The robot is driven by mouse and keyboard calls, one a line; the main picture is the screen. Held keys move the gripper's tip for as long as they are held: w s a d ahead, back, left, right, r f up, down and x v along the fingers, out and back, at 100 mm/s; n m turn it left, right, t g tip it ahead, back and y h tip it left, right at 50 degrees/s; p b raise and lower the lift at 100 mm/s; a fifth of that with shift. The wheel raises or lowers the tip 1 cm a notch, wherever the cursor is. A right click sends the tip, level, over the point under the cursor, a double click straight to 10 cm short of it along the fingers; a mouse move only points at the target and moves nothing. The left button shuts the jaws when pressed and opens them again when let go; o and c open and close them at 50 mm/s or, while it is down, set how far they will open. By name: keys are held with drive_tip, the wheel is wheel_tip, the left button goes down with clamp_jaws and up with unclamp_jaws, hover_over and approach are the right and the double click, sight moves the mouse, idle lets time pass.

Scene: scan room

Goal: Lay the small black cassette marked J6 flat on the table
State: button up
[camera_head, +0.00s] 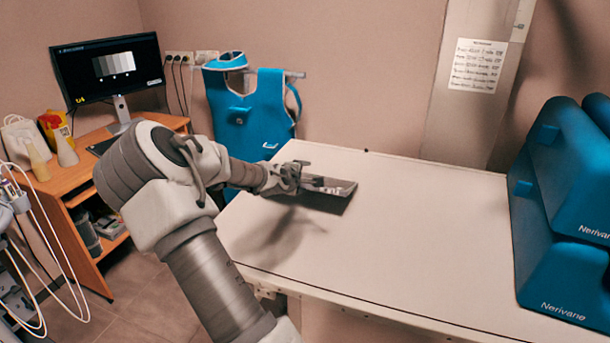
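A thin, flat dark cassette (340,189) is at the tip of my gripper (303,183), over the far left part of the white table (420,240). My gripper appears shut on its left edge. The cassette juts out to the right, with its face partly catching the light. A dark shadow lies on the table close below it. I cannot tell whether its lower edge touches the table. The marking J6 is too small to read, and the fingertips are hard to make out.
Blue wedge cushions (565,215) are stacked on the table's right end. The middle of the table is clear. A blue apron (250,110) hangs on the wall behind. A wooden desk (75,185) with a monitor (108,70) stands at the left.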

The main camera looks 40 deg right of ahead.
drive_tip(key=shift+s+a+r, duration=0.1)
drive_tip(key=shift+a+r, duration=0.05)
drive_tip(key=shift+r, duration=0.05)
drive_tip(key=shift+o, duration=0.3)
drive_tip(key=o, duration=0.3)
drive_tip(key=shift+o, duration=0.2)
drive_tip(key=shift+f, duration=0.1)
drive_tip(key=p+v, duration=0.3)
drive_tip(key=v, duration=1.4)
drive_tip(key=shift+s+a, duration=0.2)
